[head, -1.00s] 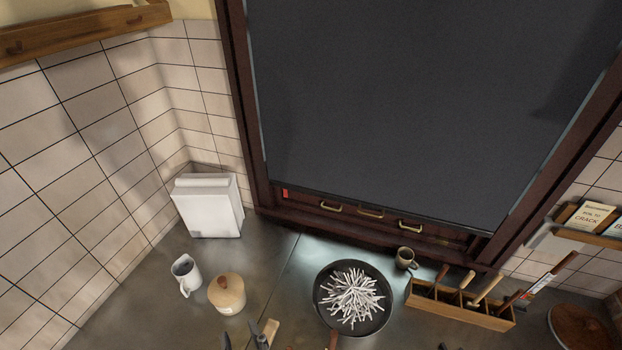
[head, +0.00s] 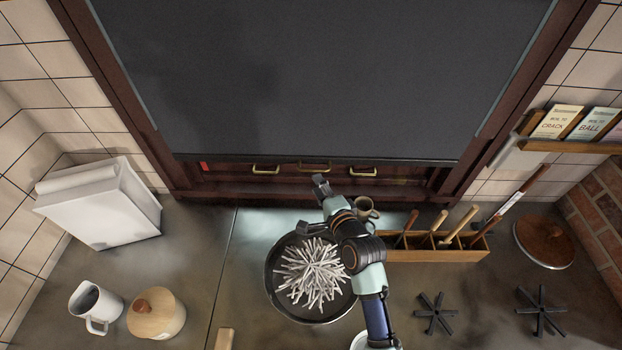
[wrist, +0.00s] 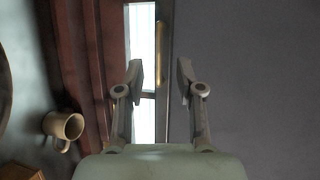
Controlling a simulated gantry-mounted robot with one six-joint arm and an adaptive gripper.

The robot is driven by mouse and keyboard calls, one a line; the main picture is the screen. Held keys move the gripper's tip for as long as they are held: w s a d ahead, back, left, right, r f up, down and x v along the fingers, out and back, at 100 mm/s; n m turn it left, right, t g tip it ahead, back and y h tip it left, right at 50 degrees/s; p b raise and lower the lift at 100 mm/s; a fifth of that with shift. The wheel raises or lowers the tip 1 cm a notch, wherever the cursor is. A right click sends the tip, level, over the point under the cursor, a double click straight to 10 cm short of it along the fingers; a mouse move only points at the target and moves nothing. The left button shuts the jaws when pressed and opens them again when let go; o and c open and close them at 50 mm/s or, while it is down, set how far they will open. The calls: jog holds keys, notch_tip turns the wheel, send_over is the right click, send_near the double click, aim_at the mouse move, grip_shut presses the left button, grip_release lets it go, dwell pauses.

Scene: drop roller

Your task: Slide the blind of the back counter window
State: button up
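The dark grey blind (head: 310,80) covers nearly all of the window, with its straight lower edge (head: 400,161) just above the brass pulls near the sill. In the wrist view the blind (wrist: 255,90) fills the right side, and a bright gap shows beside its edge. A brass handle (wrist: 160,50) lies along that edge. My gripper (head: 320,179) is in front of the window's lower part, near the middle. In the wrist view my gripper (wrist: 160,75) has its fingers apart, with the edge between them in the picture. I see no contact; depth is unclear.
Below my arm are a pan of white sticks (head: 310,275), a mug (head: 364,208) and a wooden utensil box (head: 425,255). A jar (head: 156,313), a white pitcher (head: 93,305) and a white box (head: 100,205) stand left. A book shelf (head: 570,146) hangs right.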

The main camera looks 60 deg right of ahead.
aim_at(313, 170)
jog(key=shift+m, duration=0.4)
jog(key=x, duration=0.5)
jog(key=s+d+x, duration=0.1)
jog(key=x, duration=0.2)
jog(key=shift+d+f, duration=0.1)
jog(key=shift+f, duration=0.1)
jog(key=shift+c, duration=0.3)
grip_shut()
